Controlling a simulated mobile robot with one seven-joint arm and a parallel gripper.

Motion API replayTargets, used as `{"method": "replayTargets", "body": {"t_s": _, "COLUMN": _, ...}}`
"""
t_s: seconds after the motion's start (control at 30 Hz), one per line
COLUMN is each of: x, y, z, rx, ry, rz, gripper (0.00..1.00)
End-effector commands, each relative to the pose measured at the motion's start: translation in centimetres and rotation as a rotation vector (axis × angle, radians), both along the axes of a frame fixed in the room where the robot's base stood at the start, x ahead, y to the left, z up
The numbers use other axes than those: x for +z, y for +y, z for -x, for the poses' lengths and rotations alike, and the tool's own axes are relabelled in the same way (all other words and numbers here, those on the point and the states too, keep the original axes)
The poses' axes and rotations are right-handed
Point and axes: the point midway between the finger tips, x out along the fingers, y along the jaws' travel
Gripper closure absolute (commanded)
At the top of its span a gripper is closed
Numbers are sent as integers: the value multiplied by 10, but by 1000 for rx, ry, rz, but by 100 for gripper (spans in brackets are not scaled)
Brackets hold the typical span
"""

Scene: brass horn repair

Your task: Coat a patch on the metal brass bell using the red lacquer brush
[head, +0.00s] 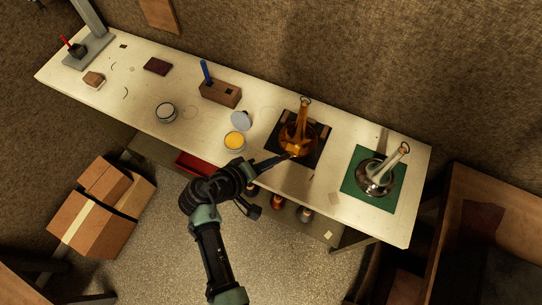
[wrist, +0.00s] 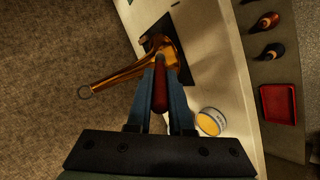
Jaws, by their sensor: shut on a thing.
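My gripper (wrist: 163,72) is shut on the red lacquer brush (wrist: 159,90); its dark red handle shows between the fingers in the wrist view. The brass bell (head: 298,140), golden with a narrow upright stem and a ring on top, stands on a black mat (head: 276,150). It also shows in the wrist view (wrist: 127,72), just beyond my fingertips. In the head view my gripper (head: 279,160) is at the bell's lower left edge. The bristles are hidden, so I cannot tell whether they touch the bell.
An open yellow can (head: 235,141) and a pale lid (head: 241,120) are left of the bell. A blue-handled brush (head: 206,73) stands in a wooden block (head: 221,93). A silvery bell (head: 373,178) stands on a green mat (head: 358,190) to the right. Cardboard boxes (head: 92,215) lie on the floor.

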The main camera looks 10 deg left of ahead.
Motion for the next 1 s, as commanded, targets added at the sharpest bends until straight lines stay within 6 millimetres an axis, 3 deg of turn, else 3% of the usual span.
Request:
{"method": "replayTargets", "body": {"t_s": 0.27, "x": 0, "y": 0, "z": 0, "rx": 1, "ry": 0, "rz": 1, "gripper": 100}}
{"method": "replayTargets", "body": {"t_s": 0.63, "x": 24, "y": 6, "z": 17, "rx": 3, "ry": 1, "rz": 2, "gripper": 100}}
{"method": "replayTargets", "body": {"t_s": 1.0, "x": 23, "y": 6, "z": 18, "rx": 1, "ry": -1, "rz": 1, "gripper": 100}}
